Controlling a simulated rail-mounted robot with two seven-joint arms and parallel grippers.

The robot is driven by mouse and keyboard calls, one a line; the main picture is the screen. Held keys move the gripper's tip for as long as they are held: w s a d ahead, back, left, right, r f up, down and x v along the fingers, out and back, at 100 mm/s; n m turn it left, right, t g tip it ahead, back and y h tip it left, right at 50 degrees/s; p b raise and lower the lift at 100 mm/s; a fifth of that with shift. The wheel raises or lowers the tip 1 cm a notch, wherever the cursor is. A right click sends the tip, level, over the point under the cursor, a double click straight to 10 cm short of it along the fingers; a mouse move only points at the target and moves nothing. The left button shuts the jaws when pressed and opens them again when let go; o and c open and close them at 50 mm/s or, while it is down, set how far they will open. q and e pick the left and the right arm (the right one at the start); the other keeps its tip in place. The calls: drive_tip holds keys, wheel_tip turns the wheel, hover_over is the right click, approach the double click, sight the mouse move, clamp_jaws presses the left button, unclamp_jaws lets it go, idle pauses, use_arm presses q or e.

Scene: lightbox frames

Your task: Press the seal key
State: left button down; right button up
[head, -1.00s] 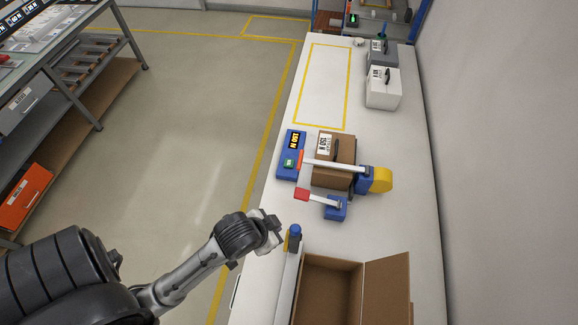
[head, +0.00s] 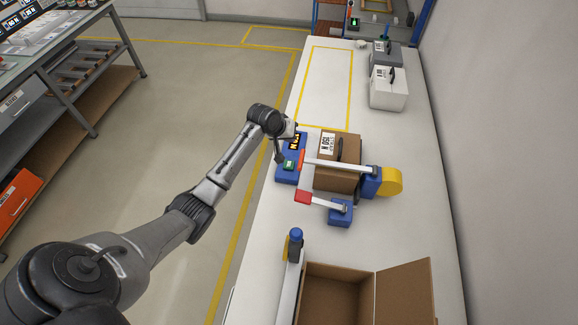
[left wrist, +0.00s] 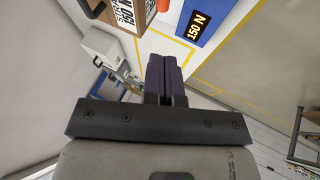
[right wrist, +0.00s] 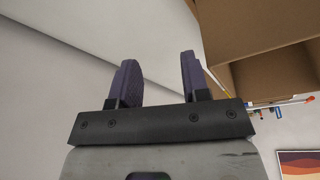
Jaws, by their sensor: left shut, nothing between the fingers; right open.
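The blue panel (head: 285,177) stands on the white table with a lit "150 N" display (head: 294,142) and a small green key (head: 289,165) below it. No label reading "seal" is legible on the key. My left gripper (head: 280,159) is shut and empty, its dark fingers pointing down at the panel's left edge, close beside the green key; contact cannot be told. In the left wrist view the closed fingers (left wrist: 165,62) show below the blue panel (left wrist: 207,18), with the green key out of sight. My right gripper (right wrist: 158,62) is open and empty, seen only in the right wrist view.
A strapped carton (head: 338,180) stands right of the panel, with an orange-tipped bar (head: 335,165) across it. A red-tipped lever (head: 322,201) is in front. An open cardboard box (head: 333,300) and a blue-topped post (head: 295,245) are nearer. The yellow-outlined area (head: 327,85) is clear.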

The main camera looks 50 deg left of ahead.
use_arm(q)
wheel_tip(320, 180, down, 7)
drive_tip(key=w+a+n+t+h, duration=0.1)
drive_tip(key=n+t+h, duration=0.1)
drive_tip(key=n, duration=1.4)
drive_tip(key=shift+w+a, duration=0.15)
drive_tip(key=shift+a, duration=0.25)
drive_tip(key=shift+f, duration=0.1)
drive_tip(key=shift+f, duration=0.1)
drive_tip(key=b, duration=0.8)
hover_over(289, 165)
wheel_tip(289, 165, down, 6)
drive_tip(key=shift+f, duration=0.15)
drive_tip(key=shift+d+f+b, duration=0.1)
drive_tip(key=shift+f+b, duration=0.45)
drive_tip(key=shift+f, duration=0.55)
